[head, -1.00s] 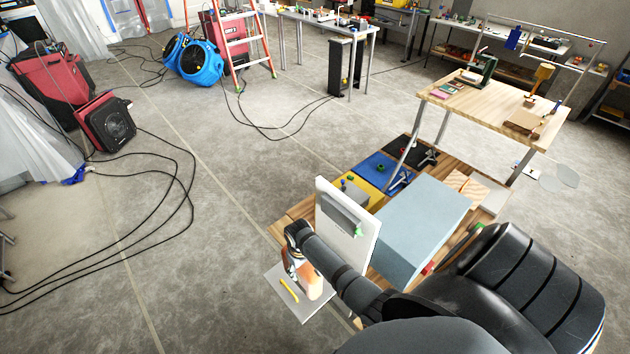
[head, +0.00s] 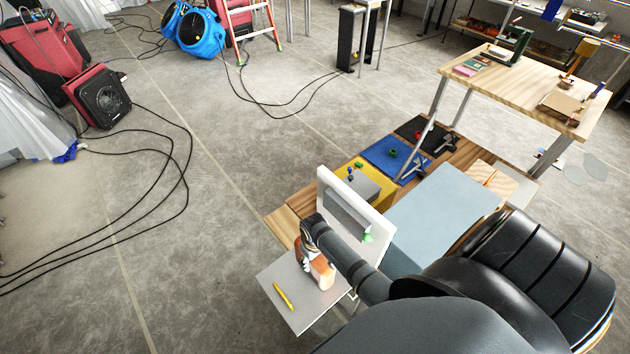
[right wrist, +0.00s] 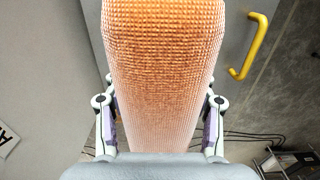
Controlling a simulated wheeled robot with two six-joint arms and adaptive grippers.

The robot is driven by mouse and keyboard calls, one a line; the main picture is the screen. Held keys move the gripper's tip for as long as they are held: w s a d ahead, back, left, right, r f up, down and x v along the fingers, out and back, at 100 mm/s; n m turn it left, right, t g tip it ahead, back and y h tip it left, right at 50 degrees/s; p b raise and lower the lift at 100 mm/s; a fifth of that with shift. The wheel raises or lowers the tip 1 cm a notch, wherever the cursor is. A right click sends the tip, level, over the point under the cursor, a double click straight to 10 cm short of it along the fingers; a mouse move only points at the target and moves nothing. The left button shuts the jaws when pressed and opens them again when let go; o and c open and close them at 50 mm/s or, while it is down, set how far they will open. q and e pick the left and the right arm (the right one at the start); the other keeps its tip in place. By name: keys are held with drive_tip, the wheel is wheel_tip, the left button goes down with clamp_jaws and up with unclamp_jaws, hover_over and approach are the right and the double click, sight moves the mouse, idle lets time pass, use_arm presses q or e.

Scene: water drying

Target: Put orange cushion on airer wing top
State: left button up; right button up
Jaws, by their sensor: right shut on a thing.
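My right gripper (head: 310,240) is shut on the orange cushion (head: 318,272). In the head view the cushion hangs below the gripper, over the right part of a flat light grey panel (head: 301,305); whether it touches the panel is unclear. In the right wrist view the textured cushion (right wrist: 163,70) fills the middle, between the two fingers of the gripper (right wrist: 160,118). A yellow handle (head: 283,296) lies on the panel, left of the cushion; it also shows in the right wrist view (right wrist: 250,45). I cannot clearly make out the airer wing top. My left gripper is out of view.
An upright white board (head: 382,218) stands close to my right gripper. Behind it are a blue-grey block (head: 440,210), a yellow tray (head: 378,193) and a blue mat (head: 385,155). A wooden table (head: 500,85) stands farther back. Open floor (head: 200,230) lies left, with cables.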

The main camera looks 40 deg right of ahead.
drive_tip(key=shift+s+a+r, duration=0.1)
drive_tip(key=shift+a, duration=0.1)
drive_tip(key=o, duration=1)
drive_tip(key=shift+f, duration=0.2)
drive_tip(key=o, duration=0.4)
drive_tip(key=shift+c, duration=0.2)
use_arm(q)
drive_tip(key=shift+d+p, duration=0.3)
drive_tip(key=shift+p, duration=0.1)
use_arm(e)
wheel_tip(320, 180, up, 12)
drive_tip(key=shift+r, duration=0.2)
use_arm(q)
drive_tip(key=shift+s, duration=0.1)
